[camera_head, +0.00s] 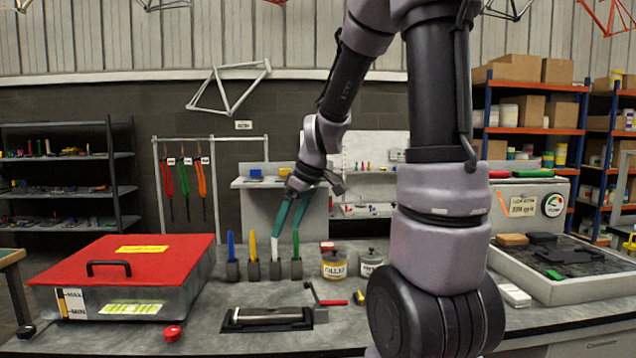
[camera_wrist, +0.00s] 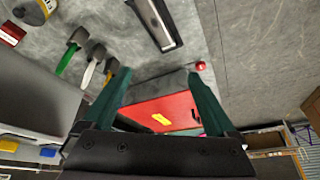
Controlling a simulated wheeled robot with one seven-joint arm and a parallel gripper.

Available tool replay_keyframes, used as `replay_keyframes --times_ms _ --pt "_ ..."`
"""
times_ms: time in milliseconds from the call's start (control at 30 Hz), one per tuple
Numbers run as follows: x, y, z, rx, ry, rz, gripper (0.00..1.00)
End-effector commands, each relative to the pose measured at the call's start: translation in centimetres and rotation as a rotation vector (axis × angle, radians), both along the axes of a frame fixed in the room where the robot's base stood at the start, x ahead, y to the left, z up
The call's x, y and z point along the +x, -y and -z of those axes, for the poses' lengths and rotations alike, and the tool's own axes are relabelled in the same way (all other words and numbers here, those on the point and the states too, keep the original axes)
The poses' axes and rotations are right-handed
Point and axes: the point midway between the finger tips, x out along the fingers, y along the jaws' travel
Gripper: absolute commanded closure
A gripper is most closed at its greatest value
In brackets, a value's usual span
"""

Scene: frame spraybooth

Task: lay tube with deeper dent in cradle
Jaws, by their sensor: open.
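A silver-grey tube (camera_head: 268,313) lies lengthwise in a low black cradle (camera_head: 236,325) on the bench front. The tube (camera_wrist: 158,18) and the cradle (camera_wrist: 168,45) also show at the top of the wrist view, cut off by the edge. No dent can be made out on the tube, and I see no second tube clearly. My gripper (camera_head: 287,230) has teal fingers, spread apart and empty. It points down above the row of handled tools, behind the cradle and well above it. In the wrist view my gripper (camera_wrist: 158,76) has nothing between its fingers.
A red-lidded box (camera_head: 130,255) stands left, with a red button (camera_head: 172,333) in front. Upright handled tools, including a blue one (camera_head: 231,246) and a green one (camera_head: 296,244), stand behind the cradle. A filler tin (camera_head: 334,265) stands right of them. A grey tray (camera_head: 560,285) is far right.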

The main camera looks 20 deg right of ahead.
Motion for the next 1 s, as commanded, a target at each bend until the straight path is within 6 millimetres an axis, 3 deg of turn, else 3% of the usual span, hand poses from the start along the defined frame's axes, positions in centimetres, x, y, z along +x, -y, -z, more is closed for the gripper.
replay_keyframes --times_ms 33,200,400,633,1000 --pt "-1.3 0.0 -2.3 0.012 0.015 0.079 0.08" --pt "-6.2 0.2 -8.0 0.096 0.034 0.391 0.08" --pt "-12.0 0.8 -12.2 0.239 0.055 0.728 0.08" --pt "-15.5 1.4 -13.8 0.353 0.06 0.933 0.08" --pt "-15.8 1.5 -13.9 0.368 0.057 0.96 0.08"
